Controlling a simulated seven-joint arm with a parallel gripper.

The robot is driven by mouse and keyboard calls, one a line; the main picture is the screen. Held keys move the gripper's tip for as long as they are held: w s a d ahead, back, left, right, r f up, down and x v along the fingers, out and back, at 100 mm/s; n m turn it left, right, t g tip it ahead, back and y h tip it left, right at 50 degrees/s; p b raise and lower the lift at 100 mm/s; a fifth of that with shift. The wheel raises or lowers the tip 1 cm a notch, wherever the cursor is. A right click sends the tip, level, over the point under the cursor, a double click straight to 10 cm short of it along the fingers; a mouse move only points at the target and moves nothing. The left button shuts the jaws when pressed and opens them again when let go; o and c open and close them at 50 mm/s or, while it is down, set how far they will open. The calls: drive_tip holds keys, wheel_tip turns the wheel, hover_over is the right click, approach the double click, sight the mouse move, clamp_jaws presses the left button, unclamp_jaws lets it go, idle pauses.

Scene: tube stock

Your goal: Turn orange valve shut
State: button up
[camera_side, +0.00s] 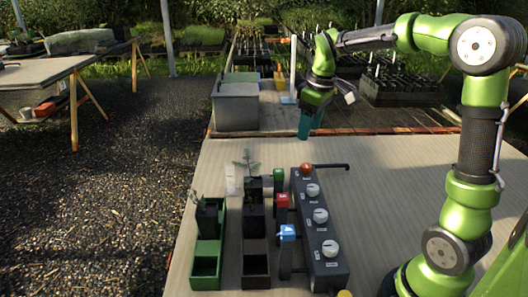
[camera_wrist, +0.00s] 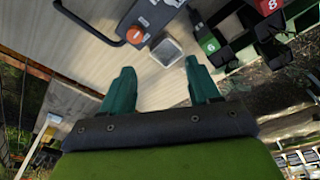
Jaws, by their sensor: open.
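The orange valve (camera_side: 306,169) is a round knob at the far end of a dark manifold box (camera_side: 335,268), beside a black bent pipe (camera_side: 332,166). In the wrist view the orange valve (camera_wrist: 135,35) shows at the upper left, with the black pipe (camera_wrist: 88,28) running left from it. My gripper (camera_side: 304,134) hangs above the table beyond the valve, apart from it. Its teal fingers are spread and empty, and in the wrist view my gripper (camera_wrist: 160,75) has only bare table and a small pale square item (camera_wrist: 167,50) ahead.
White dials (camera_side: 320,215) line the manifold's top. Red (camera_side: 282,200), blue (camera_side: 287,232) and green (camera_side: 279,174) numbered blocks stand along its left side. Green trays (camera_side: 205,266) and black trays (camera_side: 256,264) with seedlings stand further left. The table right of the manifold is clear.

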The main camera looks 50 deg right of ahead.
sight(307, 165)
drive_tip(key=w+d+r+n+g, duration=0.25)
drive_tip(key=d+n, duration=0.35)
drive_tip(key=n, duration=0.3)
drive_tip(key=shift+t, duration=0.35)
drive_tip(key=f, duration=1.7)
drive_tip(key=shift+w+a+f, duration=0.25)
drive_tip(key=shift+w+f, duration=0.1)
drive_tip(key=shift+f, duration=0.05)
drive_tip(key=shift+c, duration=0.4)
drive_tip(key=c, duration=1)
